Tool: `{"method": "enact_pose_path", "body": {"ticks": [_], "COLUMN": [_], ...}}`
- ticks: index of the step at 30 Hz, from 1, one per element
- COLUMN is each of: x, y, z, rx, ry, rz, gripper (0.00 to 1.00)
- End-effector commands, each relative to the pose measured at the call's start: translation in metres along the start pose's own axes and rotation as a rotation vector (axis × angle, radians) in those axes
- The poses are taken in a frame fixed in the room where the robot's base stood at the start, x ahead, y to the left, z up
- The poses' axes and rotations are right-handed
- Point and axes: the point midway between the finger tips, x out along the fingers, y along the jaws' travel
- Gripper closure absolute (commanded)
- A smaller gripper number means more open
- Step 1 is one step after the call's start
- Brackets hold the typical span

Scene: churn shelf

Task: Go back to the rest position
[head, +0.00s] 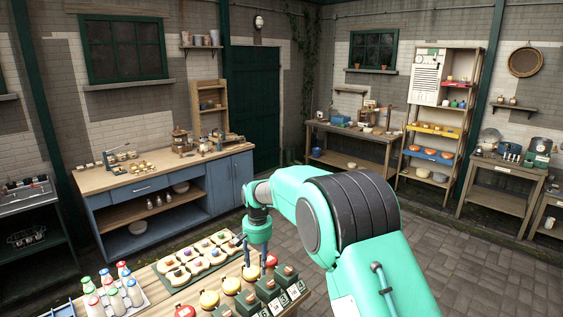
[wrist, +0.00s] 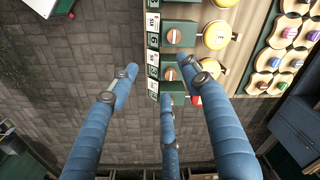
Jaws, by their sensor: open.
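My teal arm (head: 325,215) reaches out over the near wooden table in the head view, with its wrist pointing down. My gripper (head: 258,246) hangs at the right part of the table, near the yellow-topped and red-topped items. In the wrist view its blue fingers (wrist: 160,78) are spread apart with nothing between them. The fingers show over the table's edge, beside a row of green boxes with orange knobs (wrist: 172,74). Whether any fingertip touches a box cannot be told.
The near table holds a green tray of scalloped pieces (head: 162,266), capped bottles (head: 112,292), yellow-topped round items (head: 209,299) and green boxes with white labels (head: 268,290). A blue workbench (head: 150,186) stands behind. Paved floor (head: 475,265) at right is clear.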

Motion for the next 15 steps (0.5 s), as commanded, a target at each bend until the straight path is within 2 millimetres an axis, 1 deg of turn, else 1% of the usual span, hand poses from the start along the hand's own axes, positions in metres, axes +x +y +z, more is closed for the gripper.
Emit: {"method": "enact_pose_path", "body": {"ticks": [1,6,11,15], "x": [-0.014,-0.056,-0.091,-0.119], "y": [0.010,0.040,0.068,0.092], "z": [0.005,0.025,0.047,0.070], "rx": [0.002,0.000,0.000,0.000], "ry": [0.011,0.042,0.073,0.099], "rz": [-0.004,-0.013,-0.020,-0.025], "gripper": [0.52,0.52,0.52,0.52]}}
